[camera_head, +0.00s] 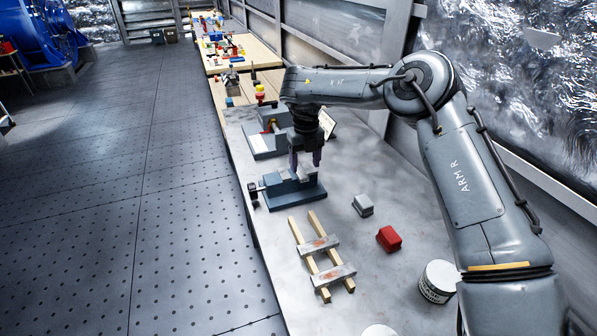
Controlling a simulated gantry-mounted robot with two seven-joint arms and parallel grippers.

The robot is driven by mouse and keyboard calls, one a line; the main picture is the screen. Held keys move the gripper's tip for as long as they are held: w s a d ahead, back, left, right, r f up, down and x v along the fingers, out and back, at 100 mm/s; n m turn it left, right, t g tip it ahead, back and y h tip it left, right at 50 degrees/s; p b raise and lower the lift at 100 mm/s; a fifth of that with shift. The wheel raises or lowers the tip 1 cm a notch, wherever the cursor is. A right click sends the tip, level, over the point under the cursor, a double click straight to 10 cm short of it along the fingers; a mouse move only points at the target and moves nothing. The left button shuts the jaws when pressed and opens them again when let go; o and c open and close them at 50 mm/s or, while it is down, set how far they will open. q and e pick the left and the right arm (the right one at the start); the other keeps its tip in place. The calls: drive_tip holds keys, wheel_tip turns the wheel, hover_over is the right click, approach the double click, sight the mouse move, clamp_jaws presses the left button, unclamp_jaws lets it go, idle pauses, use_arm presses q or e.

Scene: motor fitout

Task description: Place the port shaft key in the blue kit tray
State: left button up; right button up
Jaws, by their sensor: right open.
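My right gripper (305,163) points down over the bench, with its two fingers apart. It is just above a blue-grey vise-like fixture (292,194). I cannot tell whether it touches the fixture. I cannot make out the port shaft key; it may be too small or hidden by the gripper. I cannot pick out a blue kit tray with certainty. My left gripper is not in view.
A second grey fixture (262,146) stands behind. Nearer are two wooden rails (307,255) with metal plates across, a grey block (363,205), a red block (389,239) and a white can (438,281). Bare bench lies between them.

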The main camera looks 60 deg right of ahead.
sight(304, 177)
drive_tip(key=shift+w+d+f+b, duration=0.1)
drive_tip(key=shift+f+b, duration=0.25)
drive_tip(key=shift+f, duration=0.95)
drive_tip(key=shift+w+d+f+b, duration=0.1)
drive_tip(key=shift+f+b, duration=0.2)
drive_tip(key=shift+f, duration=0.95)
drive_tip(key=shift+c, duration=0.5)
drive_tip(key=shift+a, duration=0.1)
clamp_jaws()
